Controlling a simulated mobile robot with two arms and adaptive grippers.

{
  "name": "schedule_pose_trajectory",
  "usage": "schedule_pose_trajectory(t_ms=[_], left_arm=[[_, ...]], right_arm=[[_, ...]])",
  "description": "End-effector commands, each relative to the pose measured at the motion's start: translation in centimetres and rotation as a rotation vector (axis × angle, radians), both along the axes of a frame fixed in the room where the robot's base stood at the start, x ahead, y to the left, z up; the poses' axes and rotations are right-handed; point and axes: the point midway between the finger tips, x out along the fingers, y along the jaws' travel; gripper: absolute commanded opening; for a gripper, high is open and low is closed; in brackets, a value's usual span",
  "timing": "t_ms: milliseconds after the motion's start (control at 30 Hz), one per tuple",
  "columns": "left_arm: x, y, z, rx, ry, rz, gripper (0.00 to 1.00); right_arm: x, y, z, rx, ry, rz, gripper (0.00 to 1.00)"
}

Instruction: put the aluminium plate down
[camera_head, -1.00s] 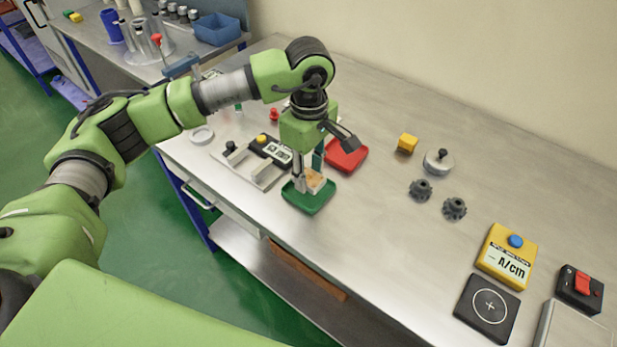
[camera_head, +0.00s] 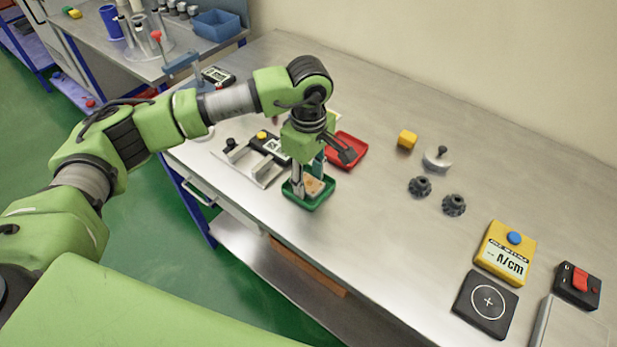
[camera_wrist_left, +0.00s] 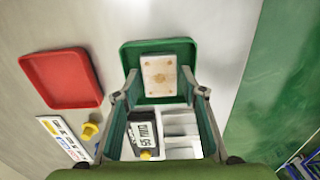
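The aluminium plate (camera_head: 313,187), pale with orange-brown spots, lies in the green tray (camera_head: 322,202). In the left wrist view the plate (camera_wrist_left: 159,77) lies flat inside the green tray (camera_wrist_left: 185,50), towards its near side. My left gripper (camera_head: 308,177) points down over the tray. In the left wrist view its fingers (camera_wrist_left: 160,84) are spread wider than the plate, with a gap on either side. They do not appear to touch it. My right gripper is in neither view.
A red tray (camera_head: 348,151) stands behind the green tray. A fixture with a black display box (camera_head: 268,148) is to its left.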

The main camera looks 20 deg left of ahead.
Motion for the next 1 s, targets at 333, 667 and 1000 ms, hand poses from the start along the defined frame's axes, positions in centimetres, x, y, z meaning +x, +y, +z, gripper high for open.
schedule_pose_trajectory(t_ms=[333,667,1000], left_arm=[[0.2,-0.1,4.6,-0.001,-0.007,0.000,0.38],[0.1,0.0,10.9,-0.001,-0.004,0.000,0.38],[0.0,0.0,12.3,0.000,0.000,0.000,0.38]], right_arm=[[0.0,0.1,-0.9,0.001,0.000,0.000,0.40],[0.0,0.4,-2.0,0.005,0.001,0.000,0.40],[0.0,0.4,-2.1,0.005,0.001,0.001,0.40]])
